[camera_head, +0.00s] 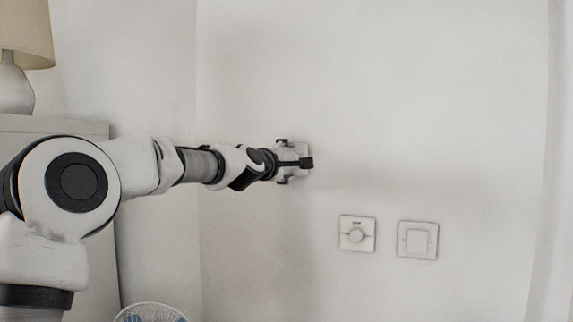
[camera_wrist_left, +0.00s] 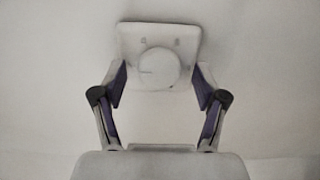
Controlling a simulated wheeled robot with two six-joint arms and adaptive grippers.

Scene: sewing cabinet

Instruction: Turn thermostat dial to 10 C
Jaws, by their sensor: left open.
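The thermostat is a white square wall plate with a round dial. In the left wrist view the plate (camera_wrist_left: 187,45) sits at the top middle, with the round white dial (camera_wrist_left: 158,69) on it and a short dark mark at the dial's left. My left gripper (camera_wrist_left: 160,85) is open, with one finger on each side of the dial's lower part. I cannot tell whether the fingers touch it. In the head view my left gripper (camera_head: 297,161) is at the wall and hides most of the thermostat (camera_head: 304,148). My right gripper is not in view.
A cabinet (camera_head: 90,127) with a lamp (camera_head: 22,60) stands at the left. The wall right of the gripper is clear.

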